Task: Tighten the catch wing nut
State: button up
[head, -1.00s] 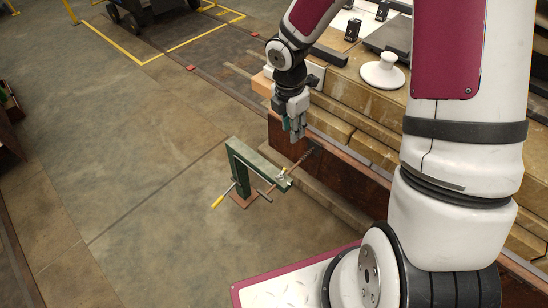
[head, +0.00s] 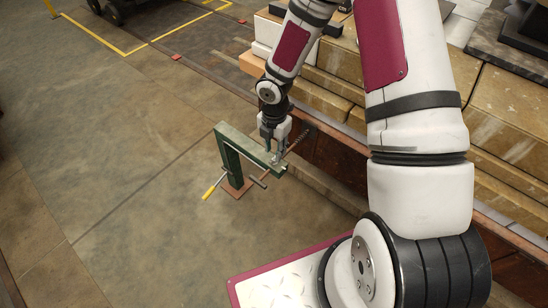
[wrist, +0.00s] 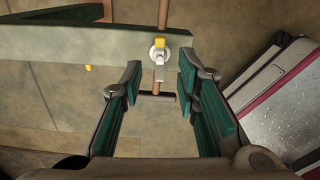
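A green angled stand (head: 232,160) rises from the floor. Its top arm crosses the wrist view as a green beam (wrist: 60,50). On the beam's edge in the wrist view is a small silver fitting with a yellow top, which looks like the wing nut (wrist: 160,50). My gripper (wrist: 157,85) is open, its green-padded fingers spread to the left and right below the nut, with nothing between the pads but the view of a rod with a crossbar (wrist: 155,95) beyond. In the head view my gripper (head: 276,152) is at the arm's free end and hides much of the nut.
Stacked tan blocks (head: 375,110) stand behind a rusty rail on the right. The floor to the left is open.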

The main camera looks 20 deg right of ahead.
aim_at(274, 156)
jog(key=shift+f+b, duration=0.55)
jog(key=shift+f, duration=1.1)
grip_shut()
